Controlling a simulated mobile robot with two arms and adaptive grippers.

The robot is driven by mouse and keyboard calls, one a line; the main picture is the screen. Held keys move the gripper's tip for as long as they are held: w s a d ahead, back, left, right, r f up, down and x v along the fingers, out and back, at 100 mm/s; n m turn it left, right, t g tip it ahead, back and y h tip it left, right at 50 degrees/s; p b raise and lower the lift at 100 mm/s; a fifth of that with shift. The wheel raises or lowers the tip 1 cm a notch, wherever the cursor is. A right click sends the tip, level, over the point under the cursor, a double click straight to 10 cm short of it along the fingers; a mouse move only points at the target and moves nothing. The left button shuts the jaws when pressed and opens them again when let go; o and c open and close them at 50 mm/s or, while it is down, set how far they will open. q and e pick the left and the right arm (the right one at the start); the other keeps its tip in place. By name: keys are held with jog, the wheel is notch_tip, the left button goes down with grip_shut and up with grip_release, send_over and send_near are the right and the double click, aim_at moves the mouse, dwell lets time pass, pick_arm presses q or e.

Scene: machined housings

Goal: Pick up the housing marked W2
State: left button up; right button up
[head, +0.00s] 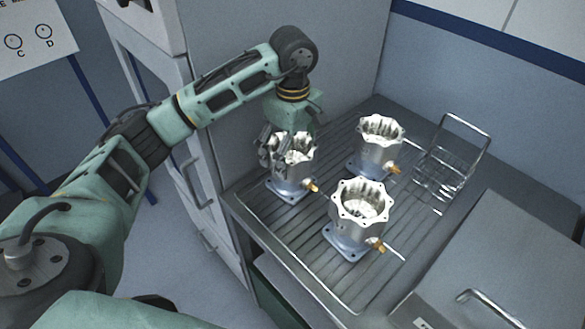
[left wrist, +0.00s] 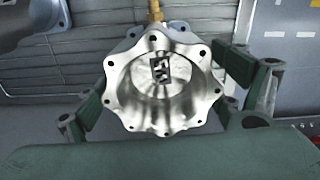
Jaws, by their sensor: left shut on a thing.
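Three silver housings with scalloped rims, bluish square bases and brass fittings are on a grooved metal surface (head: 300,262). My left gripper (head: 272,148) is shut on the left housing (head: 297,166), its fingers at the upper rim. In the left wrist view this housing (left wrist: 160,108) sits between the two fingers, and a small dark-and-white mark (left wrist: 160,70) shows inside it; I cannot read it surely. The housing looks upright, with its base at the surface. The front housing (head: 358,212) and back housing (head: 378,146) stand apart from the gripper; their marks are not readable. My right gripper is not in view.
A wire rack (head: 447,165) stands at the back right of the surface. A grey lid or box with a handle (head: 490,300) is at the front right. A cabinet (head: 185,110) stands close on the left. Bare grooved surface lies in front of the held housing.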

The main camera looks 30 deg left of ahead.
pick_arm(q)
jog(key=c, duration=0.6)
jog(key=shift+w+r, duration=0.1)
jog(key=shift+c, duration=0.2)
